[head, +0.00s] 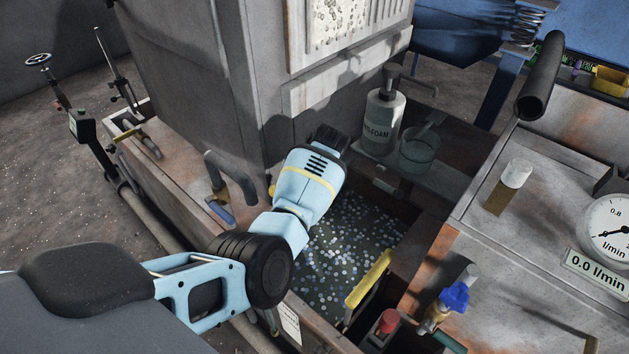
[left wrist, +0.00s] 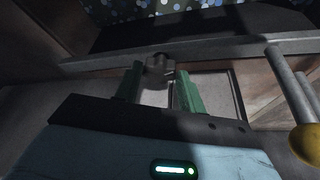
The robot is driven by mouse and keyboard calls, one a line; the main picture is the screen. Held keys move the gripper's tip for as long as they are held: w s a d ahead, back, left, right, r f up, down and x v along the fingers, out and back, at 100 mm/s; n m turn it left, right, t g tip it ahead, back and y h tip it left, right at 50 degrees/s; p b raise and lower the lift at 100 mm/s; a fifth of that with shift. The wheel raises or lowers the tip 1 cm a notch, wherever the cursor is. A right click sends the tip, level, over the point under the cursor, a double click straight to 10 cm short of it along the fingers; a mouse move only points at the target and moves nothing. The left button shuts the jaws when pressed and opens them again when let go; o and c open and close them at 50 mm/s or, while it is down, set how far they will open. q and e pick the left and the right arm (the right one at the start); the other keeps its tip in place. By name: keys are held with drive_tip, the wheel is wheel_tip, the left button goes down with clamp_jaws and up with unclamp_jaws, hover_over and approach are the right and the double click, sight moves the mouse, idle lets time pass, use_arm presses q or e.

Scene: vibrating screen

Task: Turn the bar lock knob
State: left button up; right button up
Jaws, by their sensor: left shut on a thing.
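My left arm comes in from the left in the head view, and my left gripper (head: 332,141) points at the lower part of the grey machine housing. Its fingertips are hidden there behind the wrist. In the left wrist view the two green fingers of my left gripper (left wrist: 159,84) are closed on a small grey knob (left wrist: 160,66). The knob sits at a long grey bar (left wrist: 220,50) that crosses the view. In the head view the knob is hidden behind my gripper. How far the knob is turned cannot be told. My right gripper is not in view.
A foam bottle (head: 383,122) and a clear beaker (head: 418,152) stand just right of my gripper. A curved grey pipe (head: 232,175) is close on its left. A speckled liquid trough (head: 350,250) lies below.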

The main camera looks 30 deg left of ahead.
use_arm(q)
drive_tip(key=n+b, duration=0.1)
drive_tip(key=n+g+b, duration=0.1)
drive_tip(key=n, duration=0.1)
drive_tip(key=n+g+y+b, duration=0.1)
drive_tip(key=n, duration=0.1)
drive_tip(key=shift+w+d+f+b, duration=0.1)
drive_tip(key=shift+w+f+b, duration=0.15)
drive_tip(key=shift+b, duration=0.15)
drive_tip(key=shift+r+n+g+b, duration=0.1)
drive_tip(key=shift+n+g+b, duration=0.3)
drive_tip(key=shift+n+b, duration=0.6)
drive_tip(key=shift+w+r+n, duration=0.1)
drive_tip(key=shift+r+n, duration=0.05)
drive_tip(key=shift+n, duration=0.65)
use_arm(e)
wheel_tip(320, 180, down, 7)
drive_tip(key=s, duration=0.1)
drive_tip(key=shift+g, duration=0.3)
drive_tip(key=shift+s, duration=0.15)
use_arm(q)
drive_tip(key=o, duration=1)
drive_tip(key=shift+c, duration=0.2)
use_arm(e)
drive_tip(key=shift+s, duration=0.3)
